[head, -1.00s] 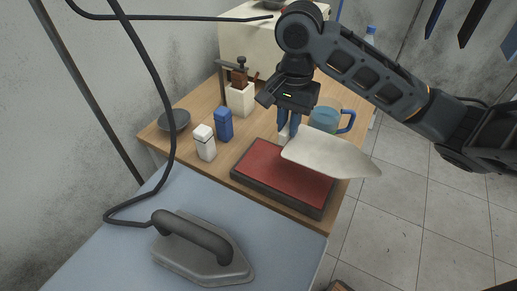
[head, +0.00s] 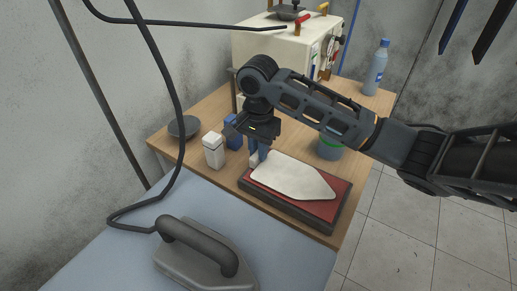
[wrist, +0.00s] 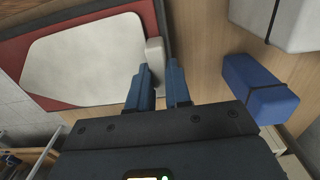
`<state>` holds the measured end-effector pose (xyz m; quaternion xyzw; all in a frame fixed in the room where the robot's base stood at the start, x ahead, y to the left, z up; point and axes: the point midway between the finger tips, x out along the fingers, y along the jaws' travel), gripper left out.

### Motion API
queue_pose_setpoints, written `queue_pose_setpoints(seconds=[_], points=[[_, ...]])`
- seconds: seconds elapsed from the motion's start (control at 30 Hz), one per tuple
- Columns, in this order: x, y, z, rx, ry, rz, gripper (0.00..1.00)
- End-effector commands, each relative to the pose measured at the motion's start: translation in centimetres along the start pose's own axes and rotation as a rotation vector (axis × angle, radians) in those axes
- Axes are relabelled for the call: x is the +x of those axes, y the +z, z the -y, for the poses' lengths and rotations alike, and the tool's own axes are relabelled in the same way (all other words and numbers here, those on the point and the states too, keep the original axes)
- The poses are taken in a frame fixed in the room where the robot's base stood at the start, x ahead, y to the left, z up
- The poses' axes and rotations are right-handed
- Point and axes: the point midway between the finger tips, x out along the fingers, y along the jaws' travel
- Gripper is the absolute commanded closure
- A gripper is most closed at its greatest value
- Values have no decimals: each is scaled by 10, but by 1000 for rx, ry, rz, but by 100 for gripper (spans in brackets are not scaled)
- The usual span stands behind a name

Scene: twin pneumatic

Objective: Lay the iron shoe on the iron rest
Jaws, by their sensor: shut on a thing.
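The iron shoe (head: 291,177) is a flat, pale, iron-shaped plate with a small tab at its blunt end. The iron rest (head: 326,210) is a dark-framed pad with a red top. The shoe lies over the red pad, its pointed end to the right in the head view; I cannot tell whether it touches all over. My gripper (head: 258,158) is shut on the shoe's tab, at the rest's left end. In the wrist view the shoe (wrist: 85,60) covers most of the red pad (wrist: 22,98), and the fingers (wrist: 160,85) are at its tab.
A clothes iron (head: 205,262) stands on the blue ironing board (head: 110,235) in front. A white block (head: 213,151), a blue block (head: 234,135) and a dark bowl (head: 184,127) stand left of my gripper. A mug (head: 329,148) stands behind the rest, partly hidden by my arm.

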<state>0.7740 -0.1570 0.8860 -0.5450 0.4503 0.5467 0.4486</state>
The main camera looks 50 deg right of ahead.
Motion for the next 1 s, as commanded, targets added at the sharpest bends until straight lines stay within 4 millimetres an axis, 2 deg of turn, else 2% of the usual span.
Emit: queue_pose_setpoints(seconds=[0.4, 0.43, 0.67, 1.0], points=[[5, 0, 0, 1, -1, 1, 100], [4, 0, 0, 1, -1, 0, 79], [4, 0, 0, 0, -1, 0, 57], [1, -1, 0, -1, -2, -2, 56]])
